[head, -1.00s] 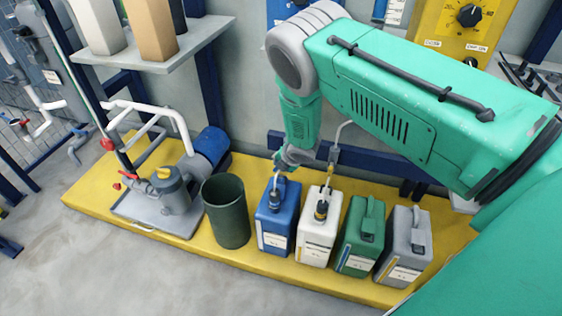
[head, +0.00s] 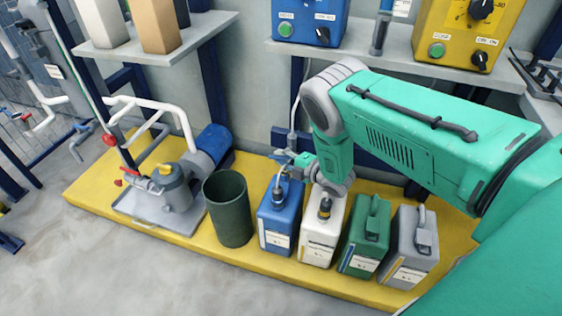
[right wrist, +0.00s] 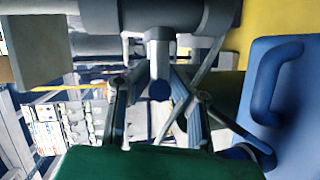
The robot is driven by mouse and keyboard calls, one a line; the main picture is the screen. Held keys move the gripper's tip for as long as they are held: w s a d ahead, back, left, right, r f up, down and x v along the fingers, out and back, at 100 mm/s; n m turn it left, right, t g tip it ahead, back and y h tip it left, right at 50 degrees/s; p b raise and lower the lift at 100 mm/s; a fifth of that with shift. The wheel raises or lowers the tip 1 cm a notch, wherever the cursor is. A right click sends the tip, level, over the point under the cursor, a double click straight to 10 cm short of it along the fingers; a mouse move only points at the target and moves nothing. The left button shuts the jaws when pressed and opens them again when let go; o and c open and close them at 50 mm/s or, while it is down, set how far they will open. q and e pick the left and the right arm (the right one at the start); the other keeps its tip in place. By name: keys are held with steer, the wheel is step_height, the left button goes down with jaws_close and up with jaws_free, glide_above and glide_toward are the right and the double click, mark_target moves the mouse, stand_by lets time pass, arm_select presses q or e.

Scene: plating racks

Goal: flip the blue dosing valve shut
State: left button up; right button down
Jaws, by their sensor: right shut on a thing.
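The blue dosing valve (head: 281,154) shows as a small blue piece above the blue jug (head: 279,215), beside a thin hose. My right gripper (head: 306,164) reaches it from the right and is shut on it, low behind the jugs. The wrist partly hides the grip. In the right wrist view the fingers (right wrist: 160,112) stand on either side of a grey part with a round blue end. The blue jug is at the right there (right wrist: 290,105). I cannot tell the lever's exact angle. My left gripper is not in view.
White (head: 318,238), green (head: 362,245) and grey (head: 408,250) jugs stand beside the blue one on the yellow platform (head: 85,190). A dark bin (head: 230,215) and a pump (head: 180,190) are to the left. A shelf (head: 400,52) with control boxes is above.

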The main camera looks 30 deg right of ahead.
steer(key=shift+w+d+r+m+t+y+b, duration=0.25)
steer(key=shift+w+r+m+t+y+b, duration=0.15)
steer(key=shift+t, duration=0.5)
steer(key=shift+s+r, duration=0.1)
steer(key=c, duration=1.7)
jaws_free()
steer(key=shift+o, duration=0.8)
steer(key=shift+s+f, duration=0.1)
steer(key=shift+f, duration=0.15)
steer(key=shift+a, duration=0.1)
